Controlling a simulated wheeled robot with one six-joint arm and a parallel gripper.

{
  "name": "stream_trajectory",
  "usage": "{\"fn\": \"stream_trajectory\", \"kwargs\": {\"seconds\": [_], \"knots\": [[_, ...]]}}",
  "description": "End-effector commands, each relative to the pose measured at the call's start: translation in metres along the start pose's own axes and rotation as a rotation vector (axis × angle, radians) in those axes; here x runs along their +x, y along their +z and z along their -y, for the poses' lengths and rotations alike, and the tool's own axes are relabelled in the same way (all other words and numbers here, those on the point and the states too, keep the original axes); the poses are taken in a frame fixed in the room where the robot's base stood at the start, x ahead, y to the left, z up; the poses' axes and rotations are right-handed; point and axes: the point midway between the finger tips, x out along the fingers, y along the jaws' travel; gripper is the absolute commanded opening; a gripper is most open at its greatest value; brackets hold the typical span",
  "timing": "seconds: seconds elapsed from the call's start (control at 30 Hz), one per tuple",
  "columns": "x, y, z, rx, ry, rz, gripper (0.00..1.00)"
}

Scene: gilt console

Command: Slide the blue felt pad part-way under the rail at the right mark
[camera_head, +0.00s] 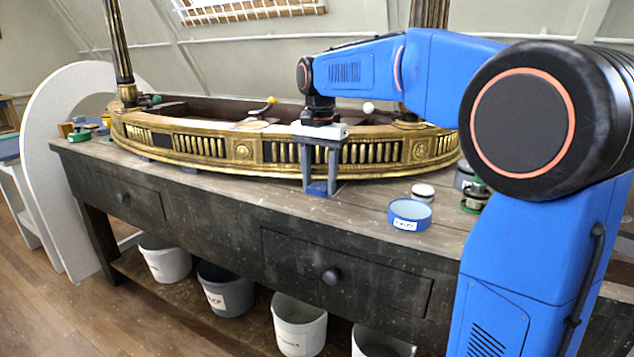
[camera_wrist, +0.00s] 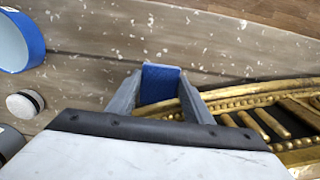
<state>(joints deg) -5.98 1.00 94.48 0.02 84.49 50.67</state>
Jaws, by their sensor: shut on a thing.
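My gripper (camera_head: 320,184) points down in front of the gilt rail (camera_head: 362,152). Its two grey fingers are shut on the blue felt pad (camera_head: 318,188), low at the bench top. In the wrist view the pad (camera_wrist: 160,84) shows as a small blue block between the fingertips (camera_wrist: 158,97), with the rail (camera_wrist: 255,95) close beside it on the right. I cannot tell whether the pad touches the bench or has any part beneath the rail. I cannot make out the right mark.
A labelled blue round tub (camera_head: 409,215) and a small white-topped disc (camera_head: 423,191) stand on the bench (camera_head: 230,195) to the right. A gold-handled item (camera_head: 264,106) and a white ball (camera_head: 368,107) are behind the rail. Labelled buckets (camera_head: 225,290) sit on the shelf below. The bench front is clear.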

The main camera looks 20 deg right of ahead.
Motion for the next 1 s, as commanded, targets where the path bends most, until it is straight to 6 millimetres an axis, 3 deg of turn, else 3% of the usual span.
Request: {"fn": "stream_trajectory", "kwargs": {"seconds": [0.27,0.3,0.4,0.77,1.0], "knots": [[0.0,-0.001,0.0,0.0,0.0,0.0,0.25],[0.0,-0.001,0.0,0.0,0.0,0.0,0.51],[0.0,-0.001,0.0,0.0,0.0,0.0,0.68],[-0.004,-0.001,0.0,0.0,-0.001,0.0,0.68],[-0.039,-0.002,0.001,0.0,-0.002,-0.002,0.68]]}}
